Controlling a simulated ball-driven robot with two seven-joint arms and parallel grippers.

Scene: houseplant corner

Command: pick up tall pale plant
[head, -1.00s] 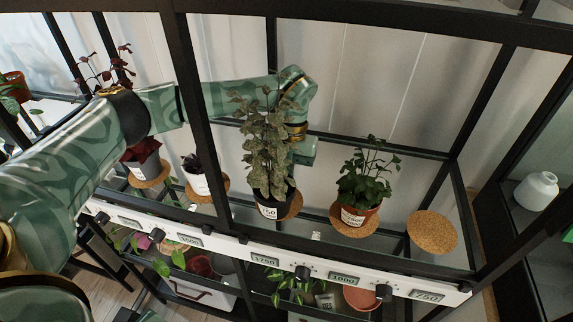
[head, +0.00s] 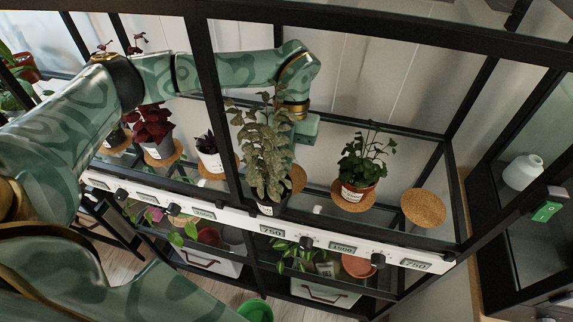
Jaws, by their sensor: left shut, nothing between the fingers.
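The tall pale plant (head: 262,150) has grey-green leaves and a dark pot with a white label, at the front edge of the upper shelf. Its pot sits forward of its cork mat (head: 298,178), close to the white front rail; foliage hides much of the pot, and I cannot tell how far it tilts. My left arm reaches in over the shelf from the left. My left gripper (head: 304,128) is shut and empty, behind and right of the foliage, pointing down; leaves partly hide it, and I cannot tell whether it touches them. My right gripper is not in view.
A green plant in a terracotta pot (head: 356,190) stands to the right, then an empty cork mat (head: 423,208). A small dark plant (head: 209,158) and a red-leaved plant (head: 152,125) stand left. A black post (head: 212,100) and the white rail (head: 310,236) bound the front.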

